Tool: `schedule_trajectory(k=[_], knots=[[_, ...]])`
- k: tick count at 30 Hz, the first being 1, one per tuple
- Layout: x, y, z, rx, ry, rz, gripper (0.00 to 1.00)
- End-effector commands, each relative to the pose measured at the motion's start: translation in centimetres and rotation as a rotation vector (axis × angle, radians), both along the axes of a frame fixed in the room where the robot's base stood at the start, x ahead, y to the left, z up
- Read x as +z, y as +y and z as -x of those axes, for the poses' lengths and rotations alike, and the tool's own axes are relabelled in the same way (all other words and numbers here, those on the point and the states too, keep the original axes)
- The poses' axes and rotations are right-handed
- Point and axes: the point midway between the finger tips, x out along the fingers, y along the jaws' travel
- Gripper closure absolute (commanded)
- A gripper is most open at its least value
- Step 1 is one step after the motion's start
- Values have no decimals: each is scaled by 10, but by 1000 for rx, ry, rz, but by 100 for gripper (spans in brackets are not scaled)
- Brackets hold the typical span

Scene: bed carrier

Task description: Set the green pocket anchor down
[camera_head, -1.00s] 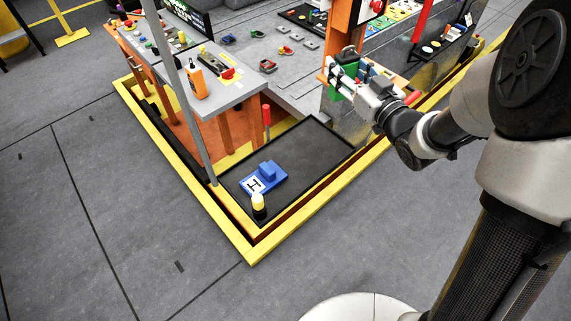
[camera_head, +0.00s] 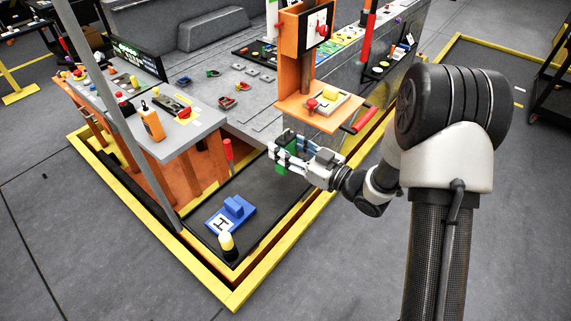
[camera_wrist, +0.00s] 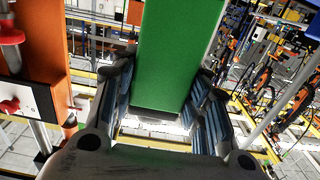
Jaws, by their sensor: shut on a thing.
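My gripper (camera_head: 284,156) is shut on the green pocket anchor (camera_head: 291,145), above the back of the black tray and in front of the grey bed wall. In the wrist view the green pocket anchor (camera_wrist: 178,55) is a large green block between the two fingers (camera_wrist: 165,110), its far end out of the frame. In the head view the fingers and gripper body hide much of it. I cannot tell whether its underside touches anything.
The black tray (camera_head: 262,205) has a yellow rim. An orange stand (camera_head: 310,105) with a shelf rises behind my gripper. A grey table (camera_head: 185,135) stands left.

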Motion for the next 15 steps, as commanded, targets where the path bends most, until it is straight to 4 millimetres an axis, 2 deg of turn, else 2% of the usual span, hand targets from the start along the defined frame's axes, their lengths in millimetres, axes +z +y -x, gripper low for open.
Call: schedule_trajectory(k=[5,12,15], knots=[[-12,0,0,0,-1,0,89],[-47,0,0,0,-1,-1,89],[-48,0,0,0,-4,-1,89]])
